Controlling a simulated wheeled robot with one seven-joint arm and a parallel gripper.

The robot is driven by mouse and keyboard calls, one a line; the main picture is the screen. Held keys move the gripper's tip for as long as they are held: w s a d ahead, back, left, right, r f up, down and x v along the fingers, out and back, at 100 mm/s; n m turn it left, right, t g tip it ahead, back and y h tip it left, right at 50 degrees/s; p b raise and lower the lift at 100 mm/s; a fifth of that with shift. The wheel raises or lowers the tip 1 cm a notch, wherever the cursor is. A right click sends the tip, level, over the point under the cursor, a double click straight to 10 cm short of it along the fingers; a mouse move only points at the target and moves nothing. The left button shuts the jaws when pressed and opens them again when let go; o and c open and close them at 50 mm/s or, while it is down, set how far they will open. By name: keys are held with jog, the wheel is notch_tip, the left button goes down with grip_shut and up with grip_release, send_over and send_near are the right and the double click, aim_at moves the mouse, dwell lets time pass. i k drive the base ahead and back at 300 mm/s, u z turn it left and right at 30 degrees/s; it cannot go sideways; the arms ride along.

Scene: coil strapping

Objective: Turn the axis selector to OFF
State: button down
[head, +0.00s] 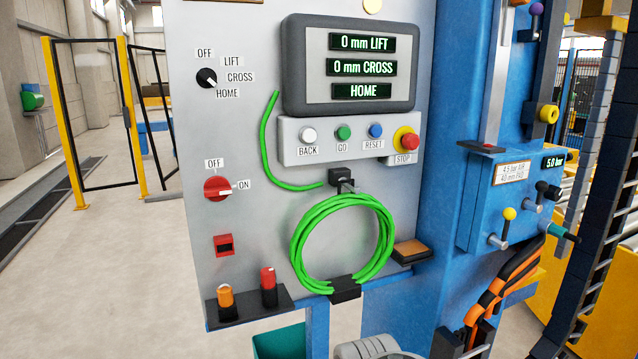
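The axis selector (206,77) is a small round black knob at the upper left of the grey control panel (235,130). Labels OFF, LIFT, CROSS and HOME are arranged from above it round to its lower right. Its white mark points down and right, towards HOME. The display (361,67) right of it reads 0 mm LIFT, 0 mm CROSS and HOME. My gripper is not in view, and nothing touches the knob. A grey rounded part at the bottom edge may be my arm.
Below the knob is a red rotary switch (217,188) turned to ON. A green cable coil (343,243) hangs on the panel, its loose end rising between knob and display. A button row (347,138) sits under the display. Open floor (110,270) lies left.

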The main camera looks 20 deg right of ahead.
aim_at(206, 78)
jog(key=u, duration=1.95)
jog(key=i, duration=0.35)
jog(key=z, duration=0.1)
